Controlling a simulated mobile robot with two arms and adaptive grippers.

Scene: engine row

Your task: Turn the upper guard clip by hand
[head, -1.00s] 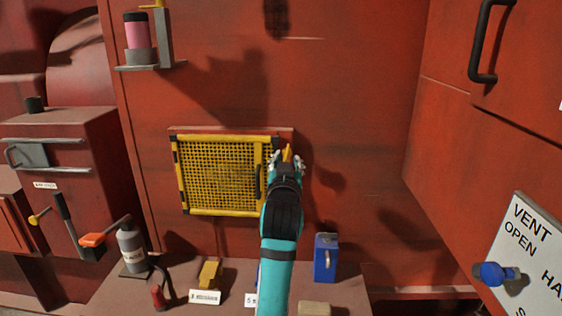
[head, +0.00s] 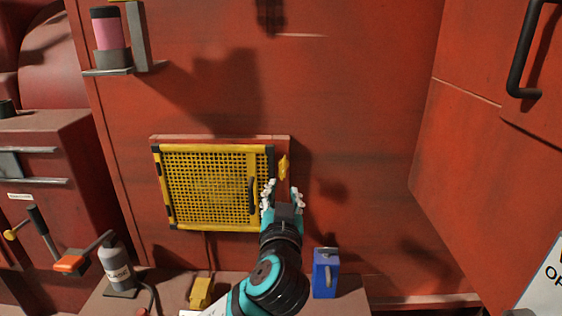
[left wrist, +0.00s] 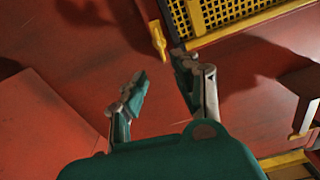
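The upper guard clip (head: 284,167) is a small yellow piece on the red wall, just right of the yellow mesh guard's upper right side. It stands upright, long side vertical. The guard (head: 161,188) is shut flat on the wall and has a dark handle (head: 252,195). My left gripper (head: 282,190) is open and empty, its fingertips just below the clip in the head view. In the left wrist view the clip (left wrist: 158,40) lies beyond the open fingers (left wrist: 160,72), apart from them. No lower clip can be made out. My right gripper is not in view.
A ledge below the guard holds a grey bottle (head: 118,268), a yellow block (head: 201,292) and a blue box (head: 325,272). The wall right of the clip is clear.

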